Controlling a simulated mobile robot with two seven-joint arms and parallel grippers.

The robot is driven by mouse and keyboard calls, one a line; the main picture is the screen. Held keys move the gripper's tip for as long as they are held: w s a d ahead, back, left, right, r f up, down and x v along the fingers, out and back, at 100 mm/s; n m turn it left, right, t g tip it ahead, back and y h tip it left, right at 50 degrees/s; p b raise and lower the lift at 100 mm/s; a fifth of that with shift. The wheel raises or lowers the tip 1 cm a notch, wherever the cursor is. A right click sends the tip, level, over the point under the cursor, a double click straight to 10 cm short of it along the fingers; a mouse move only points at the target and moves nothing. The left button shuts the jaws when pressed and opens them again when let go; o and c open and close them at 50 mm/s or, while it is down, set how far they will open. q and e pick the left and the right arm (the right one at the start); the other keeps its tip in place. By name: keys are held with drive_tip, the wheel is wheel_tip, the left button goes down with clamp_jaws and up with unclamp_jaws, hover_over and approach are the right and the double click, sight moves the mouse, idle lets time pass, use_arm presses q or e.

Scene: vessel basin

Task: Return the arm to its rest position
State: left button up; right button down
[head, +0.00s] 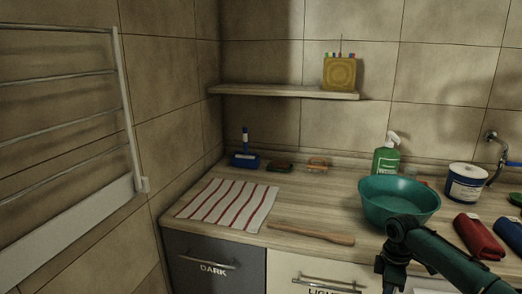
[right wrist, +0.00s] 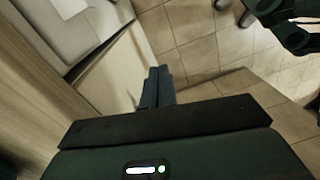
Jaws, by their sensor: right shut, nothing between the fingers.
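My right arm (head: 445,255) comes in from the lower right of the head view, with its bent joint in front of the counter below the green basin (head: 398,203). In the right wrist view my right gripper (right wrist: 158,72) shows its two dark fingers pressed together with nothing between them. It is in the air beside the pale cabinet fronts, above the tiled floor (right wrist: 190,40). The fingertips touch nothing that I can make out. The head view does not clearly show the right fingers. My left arm and gripper are in neither view.
The wooden counter (head: 345,222) holds a striped cloth (head: 228,205), a wooden stick (head: 310,234), a green spray bottle (head: 386,158), a white-and-blue tub (head: 466,183) and a folded red cloth (head: 478,236). Drawers marked DARK (head: 212,270) and LIGHT have protruding handles. A towel rail (head: 122,95) is at left.

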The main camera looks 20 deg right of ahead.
drive_tip(key=s+a+f, duration=0.3)
drive_tip(key=a, duration=0.5)
drive_tip(key=s+a+f+t, duration=0.1)
drive_tip(key=s+a+f, duration=0.15)
drive_tip(key=a, duration=0.45)
drive_tip(key=s+a+f, duration=0.3)
drive_tip(key=a, duration=0.5)
drive_tip(key=s+a+r+m+t, duration=0.3)
drive_tip(key=s+a+r+m, duration=0.3)
drive_tip(key=a+r, duration=0.25)
drive_tip(key=w+a+f+t+y, duration=0.2)
drive_tip(key=w+a+f+t, duration=0.3)
drive_tip(key=a+f+t, duration=0.1)
drive_tip(key=shift+w+a+f+n+t+y, duration=0.2)
drive_tip(key=shift+w+f+n+t+y, duration=0.3)
drive_tip(key=shift+f, duration=0.75)
drive_tip(key=shift+s+d+h, duration=0.1)
drive_tip(key=shift+h, duration=0.2)
